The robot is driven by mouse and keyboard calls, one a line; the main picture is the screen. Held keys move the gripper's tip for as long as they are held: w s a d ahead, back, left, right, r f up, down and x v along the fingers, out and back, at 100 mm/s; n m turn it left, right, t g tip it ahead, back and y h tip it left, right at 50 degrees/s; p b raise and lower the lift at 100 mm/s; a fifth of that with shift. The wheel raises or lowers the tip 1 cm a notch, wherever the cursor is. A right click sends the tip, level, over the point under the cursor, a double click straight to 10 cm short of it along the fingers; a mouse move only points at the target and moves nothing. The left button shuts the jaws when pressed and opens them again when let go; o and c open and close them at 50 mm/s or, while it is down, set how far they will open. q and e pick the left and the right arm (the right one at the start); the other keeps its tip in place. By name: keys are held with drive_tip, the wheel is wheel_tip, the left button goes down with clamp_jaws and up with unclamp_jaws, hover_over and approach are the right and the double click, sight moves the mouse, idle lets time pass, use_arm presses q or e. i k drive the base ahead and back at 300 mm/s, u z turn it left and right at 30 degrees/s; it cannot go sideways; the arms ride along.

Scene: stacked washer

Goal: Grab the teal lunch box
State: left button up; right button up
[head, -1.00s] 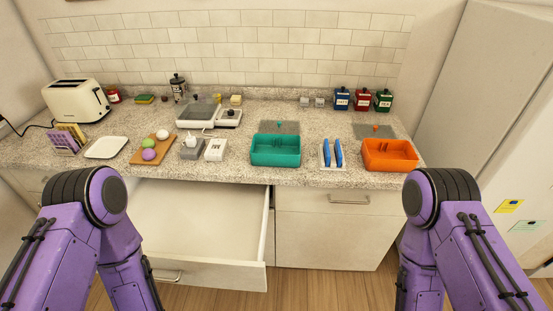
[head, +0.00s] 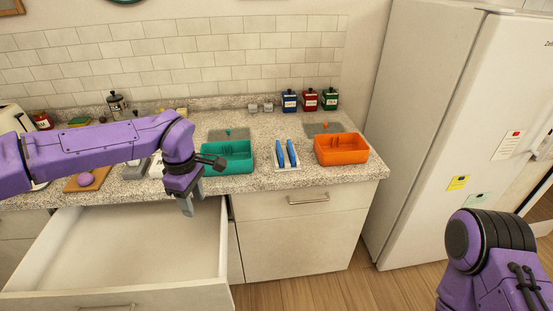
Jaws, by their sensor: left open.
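The teal lunch box (head: 232,163) is an open tray-like box near the front edge of the granite counter, in the middle of the head view. A grey lid with a teal knob (head: 229,134) lies just behind it. My left gripper (head: 187,208) is open and points down, left of and in front of the box, over the open drawer. It is apart from the box, and my left wrist hides a little of the box's left end. My right arm shows at the lower right, but its gripper is out of view.
An orange box (head: 341,149) and a white tray with blue-handled items (head: 286,155) stand to the right of the teal box. The open drawer (head: 130,240) juts out below the counter. A white fridge (head: 440,130) stands at the right. Jars (head: 310,99) line the back.

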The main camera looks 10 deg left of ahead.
sight(238, 156)
drive_tip(key=z, duration=0.45)
drive_tip(key=i, duration=1.7)
drive_tip(key=u, duration=1.15)
